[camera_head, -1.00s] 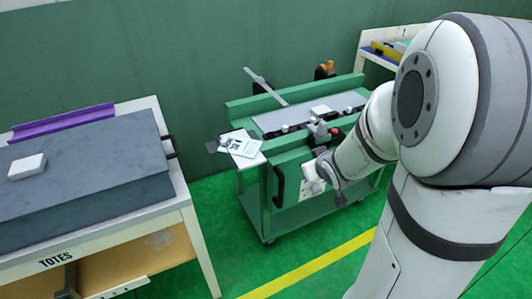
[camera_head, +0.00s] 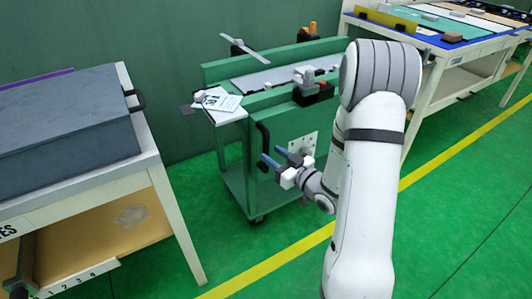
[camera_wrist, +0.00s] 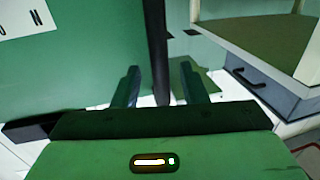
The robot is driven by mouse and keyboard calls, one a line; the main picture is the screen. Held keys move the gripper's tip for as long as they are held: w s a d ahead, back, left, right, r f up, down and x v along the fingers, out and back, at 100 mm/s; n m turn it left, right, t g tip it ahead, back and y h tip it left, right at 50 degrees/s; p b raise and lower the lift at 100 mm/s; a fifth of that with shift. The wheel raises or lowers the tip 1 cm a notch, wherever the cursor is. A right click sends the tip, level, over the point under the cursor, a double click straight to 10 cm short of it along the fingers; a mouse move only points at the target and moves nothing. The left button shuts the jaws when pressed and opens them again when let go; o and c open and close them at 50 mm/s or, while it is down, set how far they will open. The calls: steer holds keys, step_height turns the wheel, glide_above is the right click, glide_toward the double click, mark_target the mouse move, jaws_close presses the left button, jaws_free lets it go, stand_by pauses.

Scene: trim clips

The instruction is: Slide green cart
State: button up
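The green cart (camera_head: 233,170) stands on the floor in the middle of the head view, with a black upright handle (camera_head: 262,136) on its end panel. My gripper (camera_head: 271,154) is open in front of that panel, its fingertips close to the handle. In the wrist view my gripper (camera_wrist: 161,82) shows two separated fingers, and the black handle (camera_wrist: 155,45) runs upright in the gap between them. The fingers are not closed on it. I cannot tell how deep the handle sits between them. The cart's green panel (camera_wrist: 85,60) fills the left of the wrist view.
A white bench (camera_head: 160,170) with a grey box (camera_head: 70,120) stands left of the cart. Another white table (camera_head: 430,90) with trays is at the back right. A yellow floor line (camera_head: 270,262) crosses in front. Green floor between bench and cart is clear.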

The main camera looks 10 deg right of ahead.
mark_target(268, 152)
steer(key=shift+b+x, duration=0.3)
steer(key=shift+x, duration=1.75)
steer(key=shift+c, duration=0.6)
jaws_close()
